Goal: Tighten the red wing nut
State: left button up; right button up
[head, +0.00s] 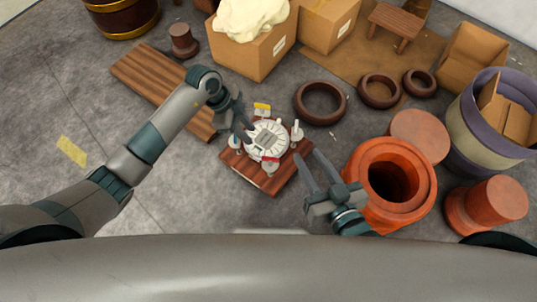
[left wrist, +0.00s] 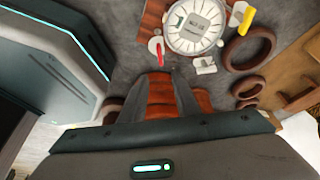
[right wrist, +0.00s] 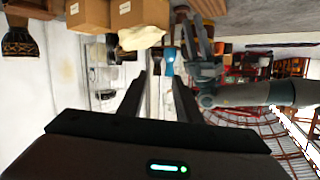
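The red wing nut (head: 270,160) sits at the near edge of a white round drum piece (head: 268,139) on a wooden board (head: 236,164). In the left wrist view the red wing nut (left wrist: 160,52) shows just beyond the fingertips, apart from them. My left gripper (head: 246,130) is at the far left side of the white piece; its fingers are spread and empty, also in the left wrist view (left wrist: 158,78). My right gripper (head: 316,163) is open and empty, right of the board and left of the orange drum. The red wing nut is not visible in the right wrist view.
Yellow (head: 262,106) and blue (head: 235,142) coloured parts and a white fitting (head: 297,131) surround the white piece. An orange drum (head: 410,212) stands close to my right gripper. Dark rings (head: 320,118) and cardboard boxes (head: 254,55) lie behind. Floor at left is mostly clear.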

aim_at(270, 158)
pick_arm(q)
jog(key=shift+f, duration=0.15)
